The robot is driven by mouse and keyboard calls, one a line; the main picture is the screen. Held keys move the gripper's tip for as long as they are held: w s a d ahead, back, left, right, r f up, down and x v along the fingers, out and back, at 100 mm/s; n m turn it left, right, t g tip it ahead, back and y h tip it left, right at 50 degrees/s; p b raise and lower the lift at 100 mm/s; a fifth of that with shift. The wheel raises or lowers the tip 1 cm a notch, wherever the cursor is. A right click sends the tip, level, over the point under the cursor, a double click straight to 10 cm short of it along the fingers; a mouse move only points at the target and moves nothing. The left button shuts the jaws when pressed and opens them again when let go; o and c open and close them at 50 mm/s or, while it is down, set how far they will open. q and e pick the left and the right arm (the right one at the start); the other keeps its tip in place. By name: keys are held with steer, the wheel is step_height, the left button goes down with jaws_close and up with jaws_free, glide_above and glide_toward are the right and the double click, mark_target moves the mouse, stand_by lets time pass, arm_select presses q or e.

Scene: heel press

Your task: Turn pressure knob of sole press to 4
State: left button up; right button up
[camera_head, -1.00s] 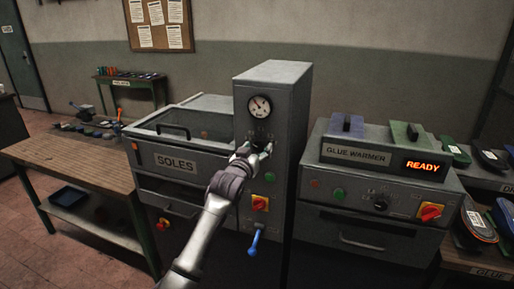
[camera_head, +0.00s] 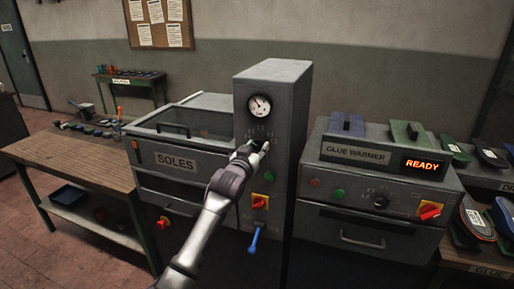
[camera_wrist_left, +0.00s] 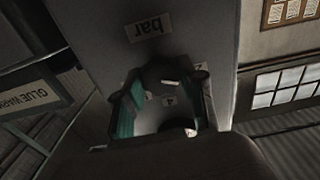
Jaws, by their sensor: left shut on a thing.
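The sole press is a grey machine with a tall column (camera_head: 274,75) and a SOLES label. A round white pressure gauge (camera_head: 260,106) sits high on its front, with small scale marks below it. My left gripper (camera_head: 252,147) is at the column front under the gauge, shut on the pressure knob, which it mostly hides in the head view. The knob's exact setting cannot be told. My right gripper is not in view.
A red-yellow switch (camera_head: 262,201) and blue lever (camera_head: 253,241) lie lower on the column. The glue warmer (camera_head: 352,177) stands close to the right, reading READY. A wooden workbench (camera_head: 75,157) is at the left. The floor before the bench is clear.

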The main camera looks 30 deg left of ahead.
arm_select(q)
steer(key=m+p, duration=0.1)
steer(key=m, duration=0.2)
steer(key=shift+r, duration=0.15)
steer(key=m+p, duration=0.1)
steer(key=m, duration=0.2)
steer(key=shift+m, duration=0.4)
steer(key=m+p, duration=0.1)
steer(key=m, duration=0.3)
steer(key=shift+a, duration=0.1)
steer(key=shift+m+p, duration=0.35)
steer(key=shift+m, duration=0.85)
